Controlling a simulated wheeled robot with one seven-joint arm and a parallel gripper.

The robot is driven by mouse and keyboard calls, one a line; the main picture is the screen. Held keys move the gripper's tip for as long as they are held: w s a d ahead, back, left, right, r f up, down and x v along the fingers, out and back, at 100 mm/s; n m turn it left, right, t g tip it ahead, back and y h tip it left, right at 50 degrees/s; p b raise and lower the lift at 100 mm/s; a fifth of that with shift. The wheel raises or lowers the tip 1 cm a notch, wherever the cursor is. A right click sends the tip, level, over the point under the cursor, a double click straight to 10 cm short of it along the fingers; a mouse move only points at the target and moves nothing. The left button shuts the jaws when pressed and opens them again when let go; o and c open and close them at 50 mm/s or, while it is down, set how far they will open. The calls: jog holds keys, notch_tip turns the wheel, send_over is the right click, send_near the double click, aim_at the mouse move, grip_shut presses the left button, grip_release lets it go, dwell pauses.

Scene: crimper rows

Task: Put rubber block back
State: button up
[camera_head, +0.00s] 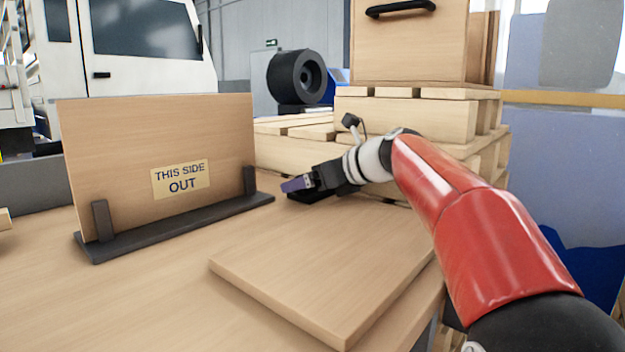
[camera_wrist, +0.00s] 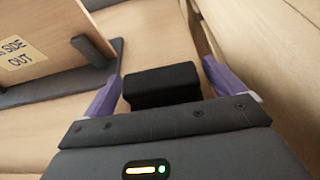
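A black rubber block (camera_wrist: 162,82) lies on the wooden table top and shows between my two purple fingers in the wrist view. In the head view a black shape, likely this block (camera_head: 305,196), shows low under the fingers, mostly hidden. My gripper (camera_head: 298,184) is low over the table, its fingers spread on either side of the block. The fingers look apart from the block, with narrow gaps at both sides.
A wooden board marked "THIS SIDE OUT" (camera_head: 160,150) stands in a black holder (camera_head: 180,228) at left. A flat wooden panel (camera_head: 325,270) lies in front. Stacked pallets (camera_head: 420,115) rise behind my arm. A black roller (camera_head: 297,77) stands farther back.

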jog(key=shift+r, duration=0.15)
jog(key=p+v, duration=0.1)
jog(key=v, duration=1)
jog(key=shift+r, duration=0.15)
jog(key=shift+s+d+r, duration=0.1)
jog(key=shift+s+d, duration=0.2)
jog(key=shift+d, duration=0.05)
